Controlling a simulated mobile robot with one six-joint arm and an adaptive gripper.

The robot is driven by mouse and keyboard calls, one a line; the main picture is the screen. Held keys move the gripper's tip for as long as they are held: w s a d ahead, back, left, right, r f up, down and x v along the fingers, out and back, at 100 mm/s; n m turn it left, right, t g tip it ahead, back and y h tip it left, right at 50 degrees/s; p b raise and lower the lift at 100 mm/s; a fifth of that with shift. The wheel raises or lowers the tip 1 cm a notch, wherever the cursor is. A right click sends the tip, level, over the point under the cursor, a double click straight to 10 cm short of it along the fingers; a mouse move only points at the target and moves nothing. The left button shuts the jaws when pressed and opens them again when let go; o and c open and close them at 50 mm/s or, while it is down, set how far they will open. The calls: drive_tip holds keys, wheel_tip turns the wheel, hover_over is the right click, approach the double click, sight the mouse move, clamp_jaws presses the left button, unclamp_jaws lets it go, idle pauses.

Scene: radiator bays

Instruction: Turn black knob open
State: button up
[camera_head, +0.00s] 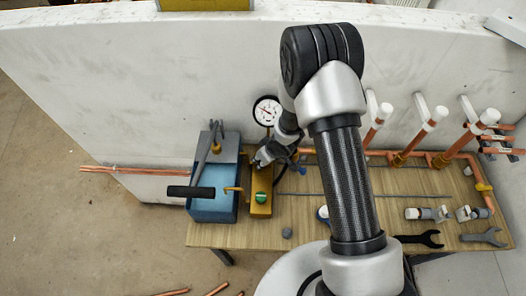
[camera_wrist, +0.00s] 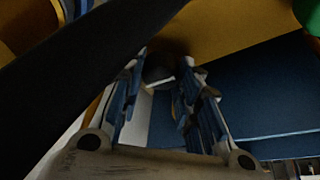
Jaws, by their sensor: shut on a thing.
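My gripper (camera_head: 264,157) is at the rear end of the yellow block (camera_head: 260,208), beside the blue box. In the wrist view, its two blue-and-grey fingers (camera_wrist: 161,82) are closed on a small dark knob (camera_wrist: 157,73), which shows between the fingertips against the yellow surface. The knob is hidden by my gripper in the head view. Its turn angle cannot be told in the dim wrist view. A green knob (camera_head: 261,198) sits on top of the yellow block, and its edge also shows in the wrist view (camera_wrist: 309,14).
The blue box (camera_head: 212,208) with a black-gripped lever (camera_head: 190,191) stands close to the left. A pressure gauge (camera_head: 267,111) is behind my gripper. Copper pipes with white caps (camera_head: 436,118) line the wall at right. Wrenches (camera_head: 420,238) lie on the wooden bench (camera_head: 340,214).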

drive_tip(key=shift+n+p, duration=0.4)
drive_tip(key=shift+p, duration=0.2)
drive_tip(key=o, duration=1)
drive_tip(key=shift+o, duration=0.2)
drive_tip(key=v, duration=1.2)
drive_tip(key=shift+d, duration=0.15)
drive_tip(key=shift+w, duration=0.15)
